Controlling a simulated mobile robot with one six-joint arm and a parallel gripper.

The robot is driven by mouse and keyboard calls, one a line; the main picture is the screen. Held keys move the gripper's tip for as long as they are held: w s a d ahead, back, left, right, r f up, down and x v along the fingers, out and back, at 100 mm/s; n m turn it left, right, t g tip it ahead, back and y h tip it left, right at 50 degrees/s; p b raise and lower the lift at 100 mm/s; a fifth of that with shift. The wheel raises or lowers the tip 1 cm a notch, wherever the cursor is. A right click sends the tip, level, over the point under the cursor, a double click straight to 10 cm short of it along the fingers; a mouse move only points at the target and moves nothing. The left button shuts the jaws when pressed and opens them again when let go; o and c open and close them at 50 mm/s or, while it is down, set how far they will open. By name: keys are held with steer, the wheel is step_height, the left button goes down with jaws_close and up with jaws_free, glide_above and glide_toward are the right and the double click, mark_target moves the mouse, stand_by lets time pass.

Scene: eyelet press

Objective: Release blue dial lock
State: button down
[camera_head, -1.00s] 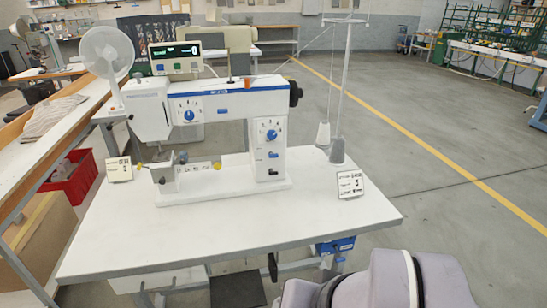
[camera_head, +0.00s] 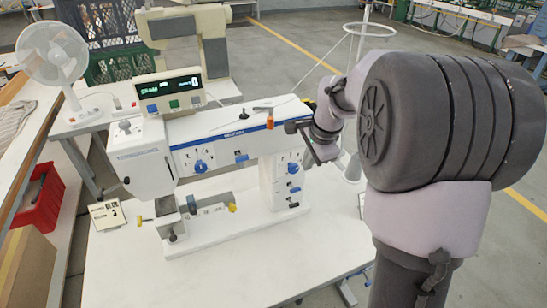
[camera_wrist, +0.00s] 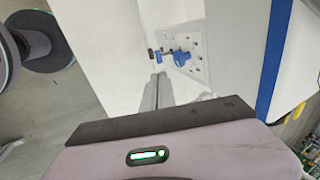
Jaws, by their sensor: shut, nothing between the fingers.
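The white press carries a blue dial (camera_head: 293,168) on its right pillar panel, with a small blue part (camera_head: 295,189) below it. A second blue dial (camera_head: 201,166) sits on the upper arm at the left. My gripper (camera_head: 314,158) is beside the pillar, just right of the panel. In the wrist view, my shut, empty fingers (camera_wrist: 158,88) point toward a blue dial (camera_wrist: 181,58) on a marked panel. A small dark and blue part (camera_wrist: 152,53) sits left of that dial. The fingertips appear close to it; I cannot tell whether they touch.
A display box (camera_head: 170,92) stands above the press and a white fan (camera_head: 55,58) at the left. A thread stand (camera_head: 362,30) rises behind my arm. The front tabletop (camera_head: 240,265) is clear.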

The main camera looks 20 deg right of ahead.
mark_target(296, 189)
steer(key=b+x, duration=0.5)
steer(key=x, duration=0.8)
steer(key=shift+f, duration=0.45)
steer(key=shift+s+f+b, duration=0.3)
steer(key=shift+s+f, duration=0.05)
steer(key=shift+f, duration=0.05)
steer(key=shift+s+d+f+b, duration=0.1)
steer(key=shift+s+f+b, duration=0.1)
steer(key=shift+f+b, duration=0.4)
steer(key=shift+s+a+f+b, duration=0.1)
steer(key=shift+s+f+b, duration=0.15)
steer(key=shift+f, duration=0.55)
steer(key=shift+s+d+f+b, duration=0.1)
steer(key=shift+s+f+b, duration=0.1)
steer(key=shift+f+b, duration=0.4)
steer(key=shift+f, duration=0.1)
steer(key=shift+r+p, duration=0.75)
steer(key=shift+r, duration=0.05)
